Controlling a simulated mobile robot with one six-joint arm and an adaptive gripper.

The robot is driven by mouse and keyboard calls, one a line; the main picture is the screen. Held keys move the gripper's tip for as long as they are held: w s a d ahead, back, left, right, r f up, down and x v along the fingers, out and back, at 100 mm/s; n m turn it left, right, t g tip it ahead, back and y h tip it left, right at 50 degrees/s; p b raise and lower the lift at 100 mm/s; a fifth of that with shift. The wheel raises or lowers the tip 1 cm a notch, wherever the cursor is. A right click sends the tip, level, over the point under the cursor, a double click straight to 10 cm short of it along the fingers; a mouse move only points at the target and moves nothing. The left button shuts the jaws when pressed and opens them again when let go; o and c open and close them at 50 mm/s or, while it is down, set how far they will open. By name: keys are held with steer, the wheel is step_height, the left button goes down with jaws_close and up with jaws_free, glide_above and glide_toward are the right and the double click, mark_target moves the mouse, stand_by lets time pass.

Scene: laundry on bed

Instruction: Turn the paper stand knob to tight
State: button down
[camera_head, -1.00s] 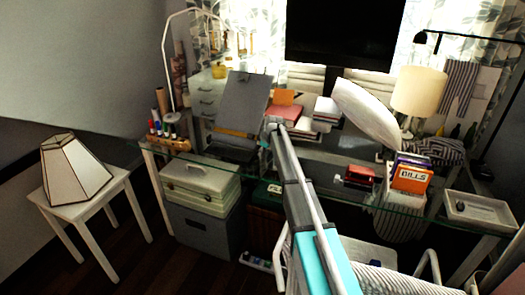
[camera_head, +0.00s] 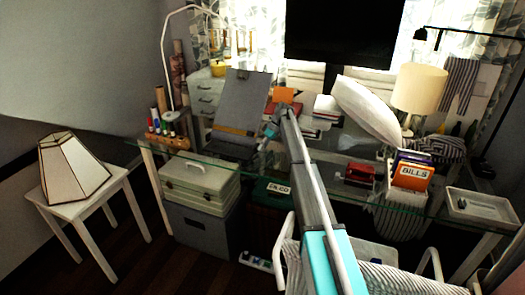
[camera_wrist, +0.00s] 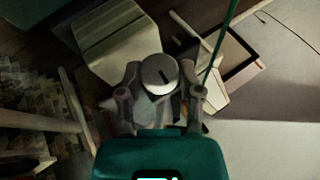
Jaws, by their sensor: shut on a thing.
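The paper stand (camera_head: 243,100) is a grey tilted board with a yellowish strip, standing on the glass desk. Its knob (camera_wrist: 159,74) is a round silver disc with a short dark mark slanting from upper left to lower right. In the wrist view my gripper (camera_wrist: 160,80) has one finger on each side of the knob and is shut on it. In the head view my gripper (camera_head: 267,136) is at the right side of the stand, and the knob cannot be made out there.
The glass desk (camera_head: 310,158) also holds red books (camera_head: 287,107), marker pens (camera_head: 165,128), a white lamp (camera_head: 420,90) and an orange bills box (camera_head: 412,175). A side table (camera_head: 75,205) with a lampshade stands at the left. A chair (camera_head: 385,262) is near my arm.

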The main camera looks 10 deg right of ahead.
steer(key=shift+d+f+g+y+b, duration=0.1)
steer(key=shift+g+y+b, duration=0.25)
steer(key=shift+g, duration=0.15)
steer(key=shift+c, duration=1.3)
jaws_free()
steer(key=shift+w, duration=0.1)
steer(key=shift+p, duration=0.45)
